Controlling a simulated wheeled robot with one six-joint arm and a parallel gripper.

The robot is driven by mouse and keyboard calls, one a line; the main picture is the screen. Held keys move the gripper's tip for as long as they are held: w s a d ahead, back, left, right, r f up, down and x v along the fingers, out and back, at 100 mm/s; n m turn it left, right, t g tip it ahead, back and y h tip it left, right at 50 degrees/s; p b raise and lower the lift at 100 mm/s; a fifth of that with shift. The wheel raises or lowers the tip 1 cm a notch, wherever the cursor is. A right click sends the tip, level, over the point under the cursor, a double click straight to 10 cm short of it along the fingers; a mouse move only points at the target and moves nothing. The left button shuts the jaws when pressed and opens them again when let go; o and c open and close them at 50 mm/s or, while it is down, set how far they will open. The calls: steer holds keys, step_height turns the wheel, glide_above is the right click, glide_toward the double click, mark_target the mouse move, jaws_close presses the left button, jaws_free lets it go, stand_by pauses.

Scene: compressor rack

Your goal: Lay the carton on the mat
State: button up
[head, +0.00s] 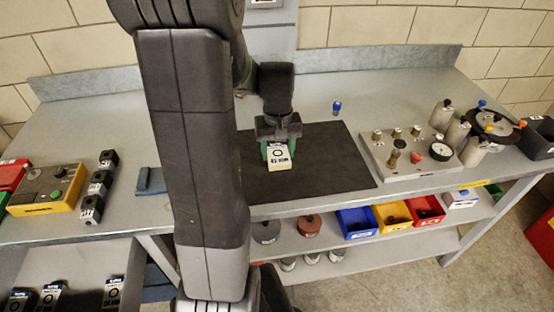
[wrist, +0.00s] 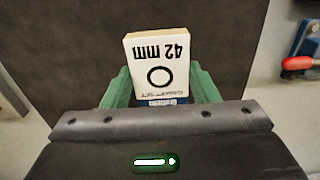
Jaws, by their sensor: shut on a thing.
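The carton (head: 279,156) is a small white box with a tan edge and a "42 mm" label. It also shows in the wrist view (wrist: 158,62), between green finger pads. My gripper (head: 279,143) is shut on the carton's near end in the wrist view. The dark mat (head: 330,165) lies flat on the bench, and the carton is over it in the head view. I cannot tell whether the carton touches the mat. Part of the mat's left side is hidden behind my arm.
A fittings block with a gauge (head: 410,155) stands right of the mat. A blue-topped small part (head: 337,107) is behind it. A yellow control box (head: 47,190) and black blocks (head: 97,187) are at left. Coloured bins (head: 392,215) sit on the shelf below. The mat's right part is clear.

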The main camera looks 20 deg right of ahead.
mark_target(278, 153)
steer(key=shift+f, duration=2)
steer(key=shift+f, duration=0.15)
steer(key=o, duration=1)
step_height(278, 153, up, 12)
steer(key=shift+r, duration=0.15)
